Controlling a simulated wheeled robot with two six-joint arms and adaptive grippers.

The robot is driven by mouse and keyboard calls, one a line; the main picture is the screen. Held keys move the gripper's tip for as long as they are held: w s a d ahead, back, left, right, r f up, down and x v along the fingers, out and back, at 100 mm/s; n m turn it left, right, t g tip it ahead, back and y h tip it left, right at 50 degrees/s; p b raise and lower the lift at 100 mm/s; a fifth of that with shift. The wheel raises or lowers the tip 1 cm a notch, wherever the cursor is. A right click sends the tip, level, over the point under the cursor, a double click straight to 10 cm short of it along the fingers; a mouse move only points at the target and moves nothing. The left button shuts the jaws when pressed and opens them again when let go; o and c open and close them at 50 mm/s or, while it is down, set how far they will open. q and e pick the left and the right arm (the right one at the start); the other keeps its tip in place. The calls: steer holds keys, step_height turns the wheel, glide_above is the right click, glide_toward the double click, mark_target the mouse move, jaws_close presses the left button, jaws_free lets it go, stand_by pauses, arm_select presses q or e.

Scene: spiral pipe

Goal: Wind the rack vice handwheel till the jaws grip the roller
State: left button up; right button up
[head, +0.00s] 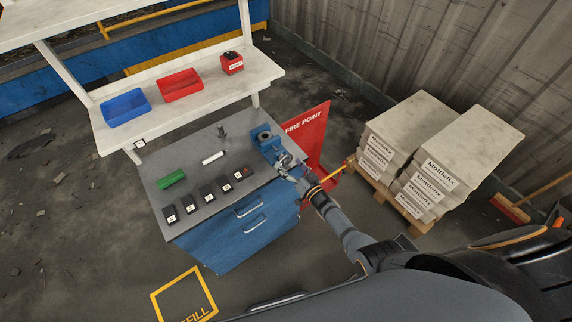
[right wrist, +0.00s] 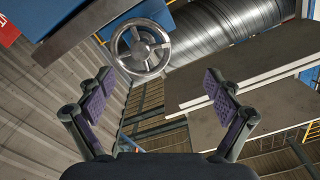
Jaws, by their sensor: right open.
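The blue vice (head: 263,134) stands at the back right corner of the grey bench top. Its metal handwheel (right wrist: 141,48), with a round rim and spokes, shows in the right wrist view, ahead of my fingers and left of centre. My right gripper (head: 287,166) is at the handwheel side of the vice in the head view. In the right wrist view my right gripper (right wrist: 160,82) is open, with nothing between its pads. The vice jaws are too small to judge. A white cylinder (head: 213,158), possibly the roller, lies on the bench left of the vice. My left gripper is not in view.
Several black boxes (head: 205,193) and a green block (head: 170,179) lie on the blue-fronted bench. A shelf above holds blue (head: 125,107) and red (head: 180,85) bins. A red fire point board (head: 308,130) stands beside the vice. Stacked Mottlefix bags (head: 450,165) stand right.

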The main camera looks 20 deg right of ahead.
steer(key=n, duration=0.2)
steer(key=a+f+n+b, duration=0.1)
steer(key=shift+s+a+n, duration=0.1)
steer(key=shift+s+n, duration=0.15)
steer(key=shift+n, duration=0.15)
steer(key=n, duration=0.2)
steer(key=a+n+b, duration=0.1)
steer(key=n, duration=0.1)
steer(key=a+n+b, duration=0.1)
steer(key=n, duration=0.2)
steer(key=shift+s+f, duration=0.3)
steer(key=shift+f, duration=0.05)
steer(key=shift+b+x, duration=0.9)
steer(key=shift+x, duration=0.15)
steer(key=shift+w+a, duration=0.1)
steer(key=shift+w, duration=0.1)
steer(key=shift+r, duration=0.25)
steer(key=shift+o, duration=0.3)
